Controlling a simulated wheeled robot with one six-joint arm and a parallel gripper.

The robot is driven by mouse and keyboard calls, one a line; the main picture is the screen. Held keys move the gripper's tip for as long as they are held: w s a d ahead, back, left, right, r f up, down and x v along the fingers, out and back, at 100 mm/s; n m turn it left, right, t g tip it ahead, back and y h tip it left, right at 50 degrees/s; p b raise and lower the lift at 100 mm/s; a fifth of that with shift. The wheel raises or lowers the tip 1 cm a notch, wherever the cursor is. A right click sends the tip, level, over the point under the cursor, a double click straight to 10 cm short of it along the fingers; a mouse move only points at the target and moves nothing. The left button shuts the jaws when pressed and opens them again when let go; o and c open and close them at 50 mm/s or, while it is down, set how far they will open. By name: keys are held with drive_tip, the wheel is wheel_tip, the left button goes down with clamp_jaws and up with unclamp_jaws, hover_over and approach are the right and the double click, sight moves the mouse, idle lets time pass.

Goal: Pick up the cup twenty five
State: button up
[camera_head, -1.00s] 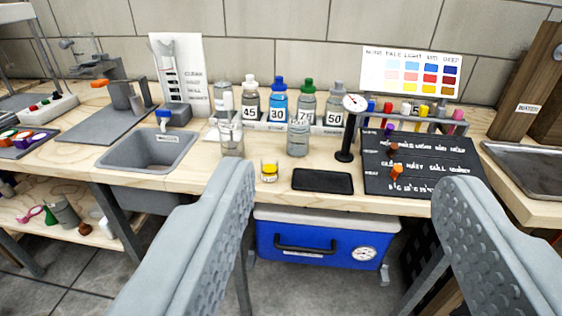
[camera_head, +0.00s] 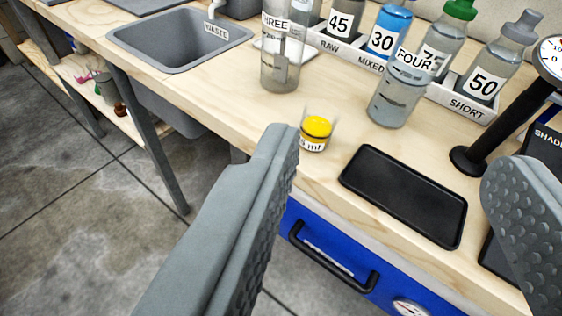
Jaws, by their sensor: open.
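A small clear cup (camera_head: 315,134) with a yellow top or content stands on the wooden bench near its front edge. Its label ends in "5 ml"; the start of the label is not readable. My gripper (camera_head: 392,160) is open and empty, its two grey ridged fingers spread wide. The cup is just beyond the left fingertip, toward the left side of the gap. No touch between finger and cup is clear.
A black tray (camera_head: 404,196) lies right of the cup. Clear vessels THREE (camera_head: 281,55) and FOUR (camera_head: 398,95) stand behind.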

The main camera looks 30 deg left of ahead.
sight(318, 140)
wheel_tip(318, 140, down, 8)
drive_tip(key=w+g+y, duration=0.2)
drive_tip(key=g, duration=0.1)
drive_tip(key=shift+n, duration=0.4)
drive_tip(key=x, duration=1.7)
drive_tip(key=shift+w+d+f, duration=0.1)
drive_tip(key=shift+w+f, duration=0.1)
drive_tip(key=shift+f, duration=0.3)
drive_tip(key=shift+c, duration=0.2)
drive_tip(key=c, duration=1)
